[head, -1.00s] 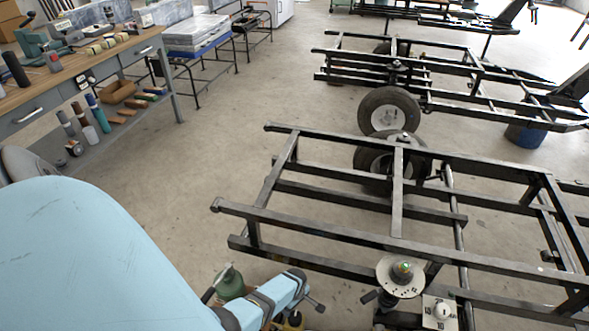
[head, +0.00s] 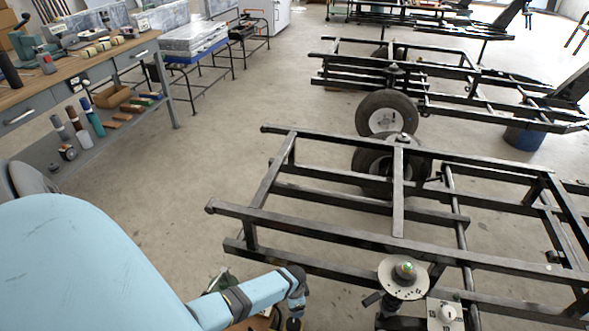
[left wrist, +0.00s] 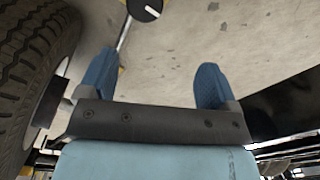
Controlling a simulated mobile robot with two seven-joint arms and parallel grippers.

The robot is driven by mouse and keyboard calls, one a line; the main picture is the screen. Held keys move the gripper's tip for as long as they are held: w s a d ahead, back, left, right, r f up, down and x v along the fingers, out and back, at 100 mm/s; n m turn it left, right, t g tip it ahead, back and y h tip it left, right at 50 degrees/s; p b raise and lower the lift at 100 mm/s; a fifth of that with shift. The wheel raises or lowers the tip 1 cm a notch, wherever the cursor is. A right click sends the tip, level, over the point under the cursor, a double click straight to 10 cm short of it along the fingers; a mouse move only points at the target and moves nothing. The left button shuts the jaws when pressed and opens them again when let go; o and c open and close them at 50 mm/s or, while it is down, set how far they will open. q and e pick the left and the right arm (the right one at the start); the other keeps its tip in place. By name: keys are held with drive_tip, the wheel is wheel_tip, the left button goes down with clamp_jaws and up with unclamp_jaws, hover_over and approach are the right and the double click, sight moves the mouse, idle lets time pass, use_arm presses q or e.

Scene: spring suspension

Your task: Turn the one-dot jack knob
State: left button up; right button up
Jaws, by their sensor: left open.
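A round pale disc with dark marks on its face (head: 403,278) and a dark hub stands at the near edge of the black frame. Beside it is a white plate with a pale knob (head: 446,313). I cannot tell which knob bears one dot. In the left wrist view a black round knob with a white line (left wrist: 145,8) sits on a thin rod at the top, beyond the fingertips. My left gripper (left wrist: 155,77) is open with two blue fingers and nothing between them. In the head view my left wrist hangs left of the disc. My right gripper is not in view.
A black trailer frame (head: 330,233) fills the middle right, with a wheel (head: 386,120) behind it. A tyre (left wrist: 35,70) is close to my gripper's left. A workbench (head: 90,65) stands at upper left. Open floor (head: 190,190) lies between.

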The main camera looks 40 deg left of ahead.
sight(295, 324)
use_arm(q)
drive_tip(key=f+m+b, duration=0.2)
drive_tip(key=f, duration=0.1)
drive_tip(key=s+d+f+m+b, duration=0.1)
drive_tip(key=f+m+b, duration=0.1)
drive_tip(key=f, duration=0.1)
drive_tip(key=d+f+m+b, duration=0.1)
drive_tip(key=f+m+b, duration=0.1)
drive_tip(key=f+m, duration=0.1)
drive_tip(key=shift+s+f, duration=0.25)
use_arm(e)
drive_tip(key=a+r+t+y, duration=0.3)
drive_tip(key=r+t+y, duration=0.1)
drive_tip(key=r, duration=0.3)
use_arm(q)
wheel_tip(295, 324, down, 4)
drive_tip(key=shift+a+b, duration=0.1)
drive_tip(key=shift+b, duration=1.1)
drive_tip(key=shift+f+b, duration=0.3)
drive_tip(key=shift+f, duration=0.2)
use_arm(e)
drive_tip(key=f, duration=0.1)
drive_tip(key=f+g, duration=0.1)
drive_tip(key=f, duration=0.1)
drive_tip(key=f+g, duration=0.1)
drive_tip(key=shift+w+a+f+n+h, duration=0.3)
use_arm(q)
drive_tip(key=shift+c, duration=0.5)
drive_tip(key=c, duration=0.8)
